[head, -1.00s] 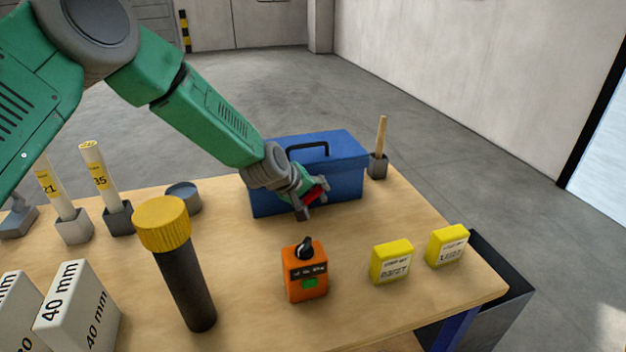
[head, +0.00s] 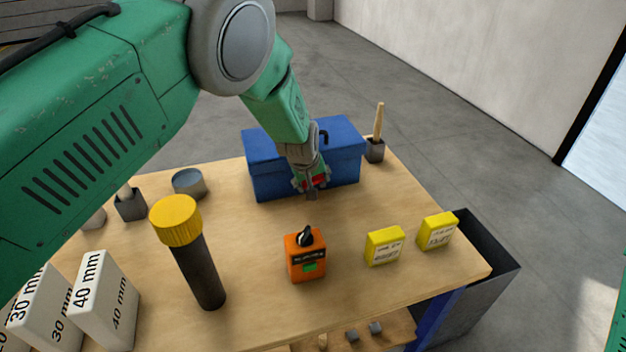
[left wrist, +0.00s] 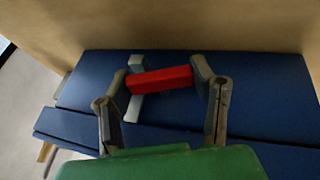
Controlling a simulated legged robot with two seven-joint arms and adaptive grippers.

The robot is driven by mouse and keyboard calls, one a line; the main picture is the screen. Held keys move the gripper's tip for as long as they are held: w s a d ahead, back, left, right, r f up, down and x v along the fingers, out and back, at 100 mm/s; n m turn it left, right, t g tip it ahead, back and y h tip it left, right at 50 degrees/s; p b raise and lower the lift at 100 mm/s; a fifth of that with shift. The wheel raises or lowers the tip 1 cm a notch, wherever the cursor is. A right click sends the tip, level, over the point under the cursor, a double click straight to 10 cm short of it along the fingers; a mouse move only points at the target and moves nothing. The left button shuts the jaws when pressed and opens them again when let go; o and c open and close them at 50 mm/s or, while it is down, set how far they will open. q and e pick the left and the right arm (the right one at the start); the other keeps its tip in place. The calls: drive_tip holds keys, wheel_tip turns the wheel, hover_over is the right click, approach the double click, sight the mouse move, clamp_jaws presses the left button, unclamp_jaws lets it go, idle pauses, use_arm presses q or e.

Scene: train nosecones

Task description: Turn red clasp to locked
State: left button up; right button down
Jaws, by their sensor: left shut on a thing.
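The blue toolbox (head: 265,180) stands at the back of the table, its dark handle partly hidden behind my left arm. The red clasp (left wrist: 172,78) is on its front face and lies nearly level in the left wrist view, across a light grey strip (left wrist: 136,100). My left gripper (left wrist: 160,82) has one finger at each end of the clasp and is shut on it. In the head view, my left gripper (head: 311,190) is at the box front, with a bit of red showing between its fingers. My right gripper is out of view.
An orange device (head: 306,265) with a black knob stands in front of the box. Two yellow blocks (head: 384,247) are right of it. A yellow-capped black cylinder (head: 205,275) and white size blocks (head: 105,305) are at left. A dark bin (head: 490,265) stands beyond the right edge.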

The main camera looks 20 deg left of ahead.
use_arm(q)
drive_tip(key=shift+f, duration=0.1)
drive_tip(key=o, duration=1.2)
drive_tip(key=shift+c, duration=0.2)
drive_tip(key=v, duration=1.1)
drive_tip(key=shift+r, duration=0.4)
drive_tip(key=shift+s+d, duration=0.1)
